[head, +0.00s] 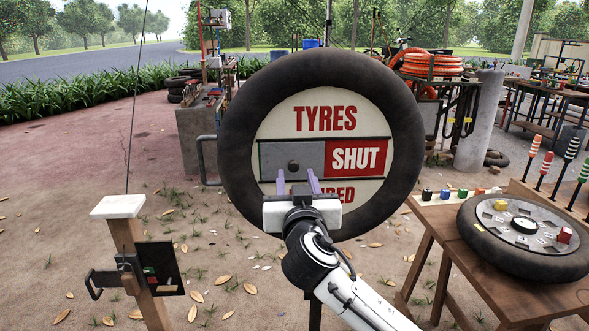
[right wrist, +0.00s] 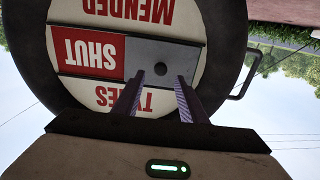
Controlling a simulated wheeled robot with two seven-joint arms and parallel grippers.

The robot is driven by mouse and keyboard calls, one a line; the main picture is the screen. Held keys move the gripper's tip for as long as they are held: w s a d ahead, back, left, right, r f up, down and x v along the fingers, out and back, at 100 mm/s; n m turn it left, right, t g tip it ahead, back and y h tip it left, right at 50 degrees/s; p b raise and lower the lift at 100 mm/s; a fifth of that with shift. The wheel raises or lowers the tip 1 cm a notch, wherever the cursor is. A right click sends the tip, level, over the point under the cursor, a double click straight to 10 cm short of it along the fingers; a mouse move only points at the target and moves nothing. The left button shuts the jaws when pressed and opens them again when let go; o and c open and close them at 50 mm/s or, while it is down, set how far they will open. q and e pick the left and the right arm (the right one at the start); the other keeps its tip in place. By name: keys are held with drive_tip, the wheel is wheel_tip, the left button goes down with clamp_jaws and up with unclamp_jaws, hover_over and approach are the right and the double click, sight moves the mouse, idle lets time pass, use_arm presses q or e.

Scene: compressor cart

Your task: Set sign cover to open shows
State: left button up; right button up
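The round tyre sign (head: 240,95) stands upright in front of me, with "TYRES" above and "MENDED", partly hidden by my gripper, below. Its grey sign cover (head: 270,158) fills the left part of the middle slot, and a red "SHUT" panel (head: 358,158) shows at the right. A dark round knob (head: 293,165) is on the cover. My right gripper (head: 297,182) is open and empty, just below the knob in the head view. In the right wrist view, upside down, the knob (right wrist: 160,68) shows between the two spread fingertips; contact cannot be told. My left gripper is out of view.
A wooden table (head: 430,213) at the right holds a tyre with a disc (head: 530,240) and coloured blocks. A wooden post with a white cap (head: 118,206) and black box stands at the left. A bench with orange hose (head: 432,65) is behind. Open ground lies between.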

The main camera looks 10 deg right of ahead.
sight(294, 167)
drive_tip(key=shift+w, duration=2.1)
clamp_jaws()
